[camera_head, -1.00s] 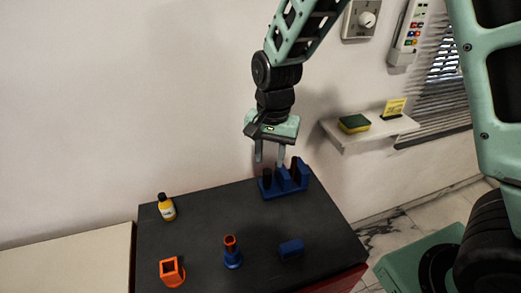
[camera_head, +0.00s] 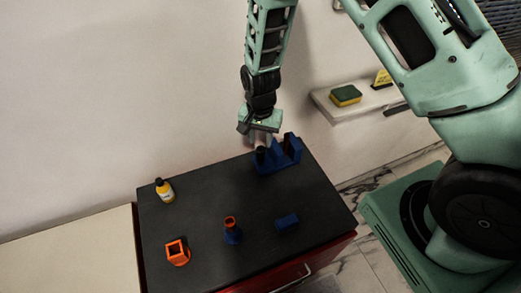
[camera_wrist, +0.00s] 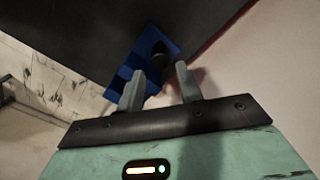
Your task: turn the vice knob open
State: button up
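The blue vice (camera_head: 283,160) stands at the back right of the dark tabletop. A dark round knob (camera_head: 260,155) sits at its left end. In the wrist view the vice (camera_wrist: 130,66) lies beyond the fingers, and the dark knob (camera_wrist: 160,49) shows above the gap between them. My gripper (camera_head: 258,142) hangs pointing down, just above and behind the knob in the head view. In the wrist view its two fingers (camera_wrist: 160,76) are apart with nothing between them. I cannot tell whether a finger touches the vice.
On the dark table (camera_head: 210,215) stand a yellow bottle (camera_head: 165,191), an orange square holder (camera_head: 177,253), a blue piece with an orange top (camera_head: 232,232) and a blue block (camera_head: 287,222). A wall shelf (camera_head: 358,105) with a sponge (camera_head: 346,95) is right of the vice.

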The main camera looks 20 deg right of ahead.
aim_at(261, 149)
notch_tip(261, 149, down, 7)
jog(key=shift+f+p, duration=0.2)
jog(key=shift+p, duration=0.85)
jog(key=c, duration=0.7)
